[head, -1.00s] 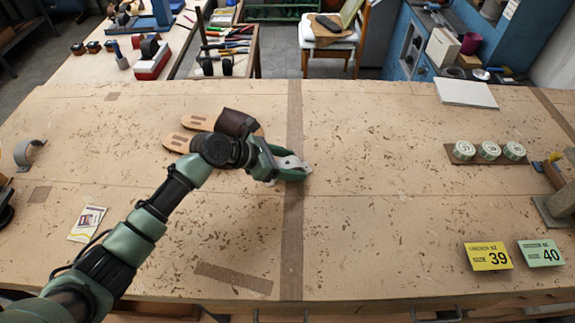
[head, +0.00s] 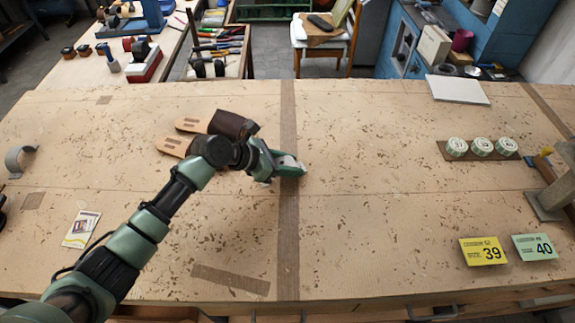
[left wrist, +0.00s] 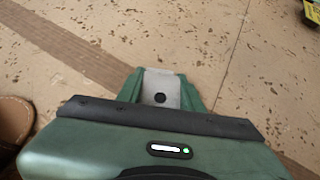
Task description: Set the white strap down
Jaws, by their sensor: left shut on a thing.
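My left gripper (head: 290,168) is shut on the white strap (head: 287,161), low over the middle of the bench, by the dark strip across it. In the left wrist view the strap (left wrist: 161,88) shows as a pale flat piece with a dark hole between the green fingers (left wrist: 160,93). Most of the strap is hidden by the gripper, and I cannot tell whether it touches the bench. Two tan sandal soles (head: 176,146) lie behind and left of the gripper, a dark brown strap (head: 232,124) over the far one. My right gripper is not in view.
The workbench (head: 390,220) is clear right of the gripper. A grey curved piece (head: 14,160) stands at the left edge. Three round tins (head: 481,147) sit on a brown strip at right. Yellow (head: 485,252) and green (head: 535,247) size cards lie at front right.

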